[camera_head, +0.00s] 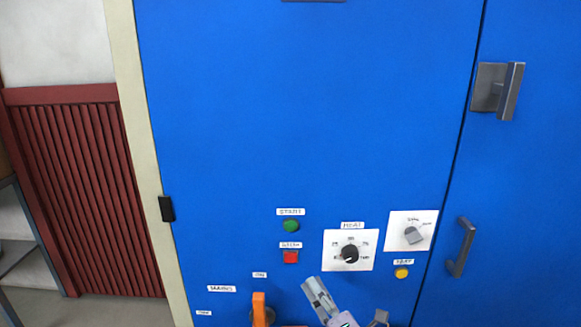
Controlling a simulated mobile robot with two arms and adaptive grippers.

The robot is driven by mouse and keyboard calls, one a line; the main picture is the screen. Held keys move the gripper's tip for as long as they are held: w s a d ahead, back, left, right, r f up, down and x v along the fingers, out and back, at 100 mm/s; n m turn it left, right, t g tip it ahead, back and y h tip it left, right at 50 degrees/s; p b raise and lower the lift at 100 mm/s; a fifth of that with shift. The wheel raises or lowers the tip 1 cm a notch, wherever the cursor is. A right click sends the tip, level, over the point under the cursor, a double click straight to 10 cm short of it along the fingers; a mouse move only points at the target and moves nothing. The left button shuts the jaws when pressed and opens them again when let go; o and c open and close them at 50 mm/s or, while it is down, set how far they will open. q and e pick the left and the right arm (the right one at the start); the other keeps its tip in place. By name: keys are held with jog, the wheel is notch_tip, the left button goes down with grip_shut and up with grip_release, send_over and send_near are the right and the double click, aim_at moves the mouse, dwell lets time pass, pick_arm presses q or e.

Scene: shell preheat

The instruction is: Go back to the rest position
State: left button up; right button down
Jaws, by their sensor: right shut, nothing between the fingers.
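My right gripper (315,288) reaches up from the bottom edge, in front of the blue cabinet panel (300,110). It is shut and empty. My left gripper is not in view. A small grey part shows at the bottom edge right of my right gripper; I cannot tell what it is.
A green button (291,226), a grey selector switch (413,235), a yellow lamp or button (401,273) and an orange handle (259,308) are on the panel. A door latch (510,90) and handle (461,247) stick out at right. Shelving (22,235) stands at left.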

jog(key=s+d+f+m+g+h, duration=0.3)
jog(key=s+d+f+m+h, duration=0.3)
jog(key=d+m, duration=0.25)
jog(key=s+d+f+m+g+h, duration=0.2)
jog(key=s+d+f+m+h, duration=0.4)
jog(key=m, duration=0.4)
jog(key=s+f+m+g+y, duration=0.1)
jog(key=s+f+m+g, duration=0.3)
jog(key=s, duration=0.7)
jog(key=s+f+m+g+y, duration=0.2)
jog(key=s+g, duration=0.4)
jog(key=s, duration=0.4)
notch_tip(320, 180, down, 24)
jog(key=s+g+p, duration=0.1)
jog(key=s+p, duration=0.1)
jog(key=s+d+f, duration=0.1)
jog(key=s+f, duration=0.6)
jog(key=s, duration=0.1)
jog(key=s+d+f+g, duration=0.1)
jog(key=s+d+f, duration=0.1)
jog(key=s+f, duration=0.5)
jog(key=shift+s+d+f+n+h+p, duration=0.35)
jog(key=shift+s+f+p, duration=0.1)
jog(key=shift+s, duration=0.35)
